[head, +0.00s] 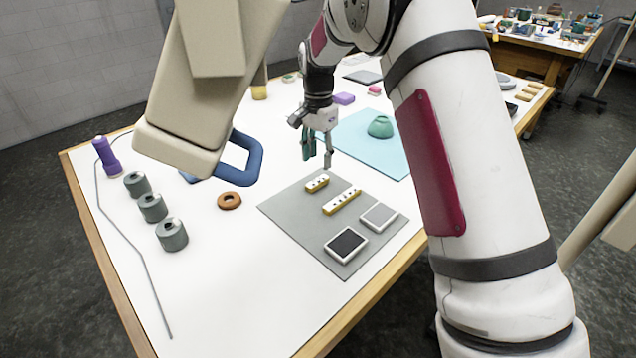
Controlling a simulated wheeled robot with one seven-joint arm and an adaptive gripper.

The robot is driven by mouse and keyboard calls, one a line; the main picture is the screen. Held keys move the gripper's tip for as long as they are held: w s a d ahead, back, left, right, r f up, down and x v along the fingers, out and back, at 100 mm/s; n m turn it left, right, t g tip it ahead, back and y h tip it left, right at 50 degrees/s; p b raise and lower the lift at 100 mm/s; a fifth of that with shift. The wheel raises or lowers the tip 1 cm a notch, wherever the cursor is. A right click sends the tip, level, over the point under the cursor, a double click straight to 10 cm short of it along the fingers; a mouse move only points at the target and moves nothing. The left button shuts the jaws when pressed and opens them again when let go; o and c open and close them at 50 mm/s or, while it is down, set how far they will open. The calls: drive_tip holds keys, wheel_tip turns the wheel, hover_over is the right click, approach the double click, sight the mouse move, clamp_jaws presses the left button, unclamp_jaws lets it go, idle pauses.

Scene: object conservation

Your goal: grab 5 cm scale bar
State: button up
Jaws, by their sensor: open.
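Two scale bars with dark marks on pale tops and yellowish sides lie on a grey mat (290,212). The shorter scale bar (317,182), which looks like the 5 cm one, is near the mat's far corner. The longer scale bar (342,201) lies just to its right and nearer. No length label is readable. My gripper (318,160) points down with its fingers apart and nothing between them. In the picture it is just above the shorter bar, apart from it; its exact height cannot be told.
A black-faced square (346,244) and a grey-faced square (379,217) lie on the mat. Several grey cylinders (153,207), an orange ring (229,200) and a blue frame (256,160) are to the left. A green bowl-like piece (381,126) sits on a light-blue mat (352,133) behind.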

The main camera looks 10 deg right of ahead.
sight(317, 181)
drive_tip(key=shift+w+a+f+p, duration=0.1)
drive_tip(key=shift+f+p, duration=0.35)
drive_tip(key=shift+f, duration=1.45)
drive_tip(key=shift+w+f+p, duration=0.1)
drive_tip(key=shift+f+p, duration=0.3)
drive_tip(key=shift+f, duration=1.45)
clamp_jaws()
